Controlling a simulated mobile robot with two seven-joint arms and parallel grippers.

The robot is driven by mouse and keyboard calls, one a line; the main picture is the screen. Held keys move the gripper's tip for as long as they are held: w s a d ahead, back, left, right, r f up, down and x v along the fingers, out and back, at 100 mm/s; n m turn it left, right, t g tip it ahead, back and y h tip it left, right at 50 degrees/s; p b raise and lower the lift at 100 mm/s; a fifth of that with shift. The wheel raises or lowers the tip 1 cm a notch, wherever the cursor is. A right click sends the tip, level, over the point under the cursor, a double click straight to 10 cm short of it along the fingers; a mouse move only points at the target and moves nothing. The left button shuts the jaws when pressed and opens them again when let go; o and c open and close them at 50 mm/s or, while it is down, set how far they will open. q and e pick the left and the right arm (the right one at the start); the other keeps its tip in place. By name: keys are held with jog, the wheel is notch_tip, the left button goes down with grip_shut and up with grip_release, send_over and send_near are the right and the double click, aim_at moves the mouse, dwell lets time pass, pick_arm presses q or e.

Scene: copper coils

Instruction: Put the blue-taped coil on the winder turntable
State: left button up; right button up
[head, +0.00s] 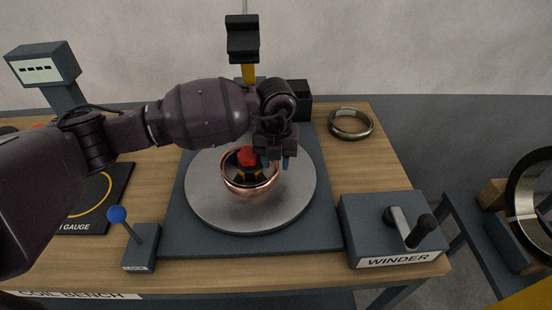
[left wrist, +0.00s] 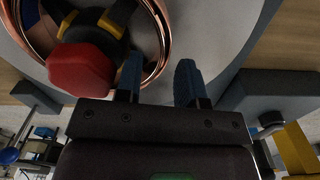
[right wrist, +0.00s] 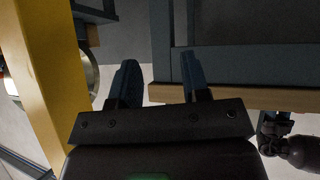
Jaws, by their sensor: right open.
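A copper coil (head: 234,186) lies on the grey round turntable (head: 292,205), around a black-and-yellow hub with a red knob (head: 247,157). The coil (left wrist: 157,70) and the red knob (left wrist: 80,70) also show in the left wrist view. My left gripper (head: 276,163) is at the coil's right rim, fingers pointing down. In the left wrist view my left gripper (left wrist: 162,80) is open, with nothing gripped between the fingers; one finger is close to the rim. My right gripper (right wrist: 160,82) is open and empty, beside the bench.
The winder box (head: 392,232) with its crank stands front right. A blue-knobbed lever (head: 140,250) stands front left, near the gauge mat (head: 108,205). A yellow post with a dark head (head: 243,40) rises behind the turntable.

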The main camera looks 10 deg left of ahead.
pick_arm(q)
notch_tip(320, 180, up, 6)
jog(key=shift+f+p, duration=0.1)
jog(key=shift+p, duration=0.35)
notch_tip(320, 180, up, 5)
jog(key=shift+f+p, duration=0.1)
jog(key=shift+p, duration=0.2)
pick_arm(e)
jog(key=shift+s+r, duration=0.3)
jog(key=shift+r, duration=0.1)
pick_arm(q)
jog(key=shift+s, duration=0.1)
